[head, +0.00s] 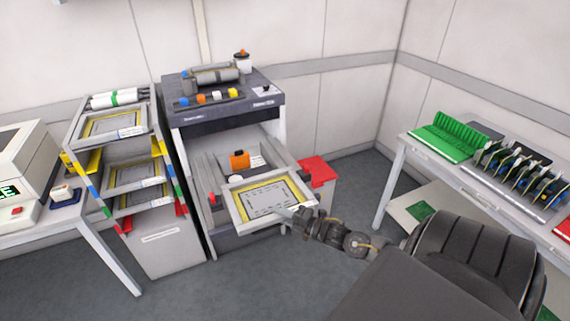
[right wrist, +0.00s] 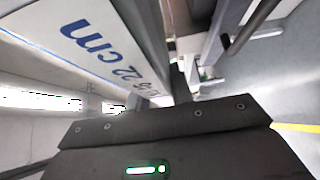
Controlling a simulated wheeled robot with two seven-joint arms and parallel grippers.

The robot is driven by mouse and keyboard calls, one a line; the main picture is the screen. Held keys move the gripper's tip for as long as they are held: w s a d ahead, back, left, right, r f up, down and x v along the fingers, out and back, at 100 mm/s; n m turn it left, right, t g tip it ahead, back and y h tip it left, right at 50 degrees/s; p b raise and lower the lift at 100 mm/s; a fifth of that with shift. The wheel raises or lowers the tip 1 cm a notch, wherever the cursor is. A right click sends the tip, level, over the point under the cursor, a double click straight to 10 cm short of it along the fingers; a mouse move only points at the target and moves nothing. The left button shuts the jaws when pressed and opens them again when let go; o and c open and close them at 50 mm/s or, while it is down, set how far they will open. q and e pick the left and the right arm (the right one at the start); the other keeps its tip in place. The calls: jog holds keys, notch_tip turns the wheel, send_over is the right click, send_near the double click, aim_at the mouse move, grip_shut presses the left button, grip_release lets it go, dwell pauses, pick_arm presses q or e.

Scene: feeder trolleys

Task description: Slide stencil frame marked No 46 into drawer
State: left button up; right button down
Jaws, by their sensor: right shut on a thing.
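A stencil frame (head: 237,217) with a pale rim, a yellow border and a grey sheet is at the front of the machine's open drawer (head: 207,178). My right gripper (head: 291,212) is shut on its right front edge. The frame is slightly turned and lies over the drawer's front part; I cannot tell whether it touches the rails. Its number is not readable in the head view. In the right wrist view a pale edge with a label (right wrist: 85,35) reading "22 cm" is close to the gripper. My left gripper is not in view.
A rack (head: 157,120) at left holds several similar frames. The grey machine (head: 225,120) carries rollers and coloured pots on top. A red bin (head: 320,172) stands right of the drawer. A table (head: 415,150) with a green holder (head: 447,136) is at right. Floor between is clear.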

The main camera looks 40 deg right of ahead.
aim_at(262, 184)
jog(key=w+d+b, duration=0.1)
jog(key=w+b, duration=0.1)
jog(key=w, duration=0.1)
jog(key=w+d+f+b, duration=0.1)
jog(key=w+b, duration=0.2)
jog(key=w+d+b, duration=0.1)
jog(key=w+b, duration=0.1)
jog(key=w, duration=0.2)
jog(key=shift+d+f, duration=0.2)
jog(key=shift+d, duration=0.05)
jog(key=b, duration=0.1)
jog(key=w+b, duration=0.1)
jog(key=w+d, duration=0.1)
jog(key=shift+w+f+b, duration=0.2)
jog(key=shift+f+b, duration=0.05)
jog(key=shift+b, duration=0.15)
jog(key=shift+w, duration=0.3)
jog(key=shift+d+f+b, duration=0.1)
jog(key=shift+b, duration=0.3)
jog(key=shift+w+d+b, duration=0.15)
jog(key=shift+w+b, duration=0.2)
jog(key=shift+w, duration=0.05)
jog(key=shift+w+d+b, duration=0.2)
jog(key=shift+w+b, duration=0.35)
jog(key=shift+w+d+b, duration=0.2)
jog(key=shift+w+b, duration=0.3)
jog(key=shift+w, duration=0.05)
dwell(0.3)
